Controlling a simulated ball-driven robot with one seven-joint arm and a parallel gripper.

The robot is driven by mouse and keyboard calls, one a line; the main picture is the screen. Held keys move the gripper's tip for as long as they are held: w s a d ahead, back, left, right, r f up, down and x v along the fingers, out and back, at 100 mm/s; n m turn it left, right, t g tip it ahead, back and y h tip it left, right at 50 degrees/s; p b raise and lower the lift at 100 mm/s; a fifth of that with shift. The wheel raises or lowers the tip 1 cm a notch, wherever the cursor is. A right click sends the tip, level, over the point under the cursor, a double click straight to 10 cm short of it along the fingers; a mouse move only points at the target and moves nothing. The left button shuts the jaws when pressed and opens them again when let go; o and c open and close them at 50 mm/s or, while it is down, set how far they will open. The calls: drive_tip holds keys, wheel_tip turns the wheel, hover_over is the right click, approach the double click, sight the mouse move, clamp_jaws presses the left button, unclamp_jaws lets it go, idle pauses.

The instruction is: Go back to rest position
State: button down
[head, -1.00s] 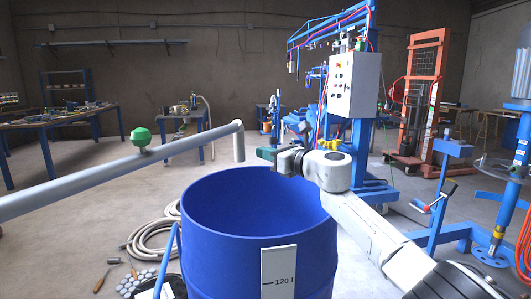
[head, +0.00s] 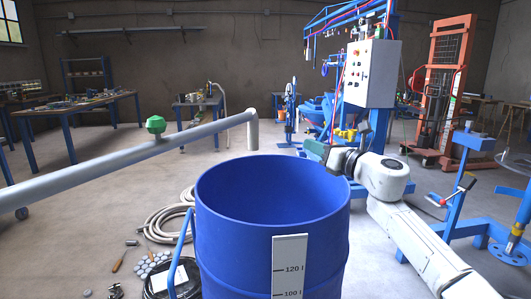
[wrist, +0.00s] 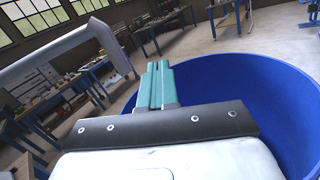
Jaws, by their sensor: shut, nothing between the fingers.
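My gripper (head: 313,150) is at the far right rim of the big blue drum (head: 240,245) in the head view, on the end of my white arm. In the wrist view its two green fingers (wrist: 156,85) lie together with nothing between them. The drum's blue inside (wrist: 240,95) shows to the right of the fingers. I cannot tell whether the gripper is above the rim or just beyond it. The drum is open at the top, and its floor is hidden.
A hose (head: 172,215) and small tools lie on the floor left of the drum. A control box (head: 371,73) stands behind. A blue stand (head: 463,185) is right.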

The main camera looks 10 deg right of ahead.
drive_tip(key=s+d+f+m+g+h+p, duration=0.25)
drive_tip(key=s+f+m+h, duration=0.45)
drive_tip(key=s+f+m, duration=0.8)
drive_tip(key=s+d+f+m+g+h+p, duration=0.3)
drive_tip(key=s+f+m+h, duration=0.45)
drive_tip(key=f+m, duration=0.8)
drive_tip(key=s+f+m+g+y+p, duration=0.1)
drive_tip(key=s+m+g, duration=0.2)
drive_tip(key=s, duration=0.9)
drive_tip(key=s+f+m+g+y+p, duration=0.1)
drive_tip(key=s+f+m+g, duration=0.1)
drive_tip(key=s, duration=1.1)
drive_tip(key=s+d+f+m+g+y+p, duration=0.1)
drive_tip(key=s+m+g, duration=0.3)
drive_tip(key=s, duration=0.9)
drive_tip(key=shift+f+m+p, duration=0.35)
drive_tip(key=shift+m+p, duration=0.25)
drive_tip(key=shift+m, duration=0.25)
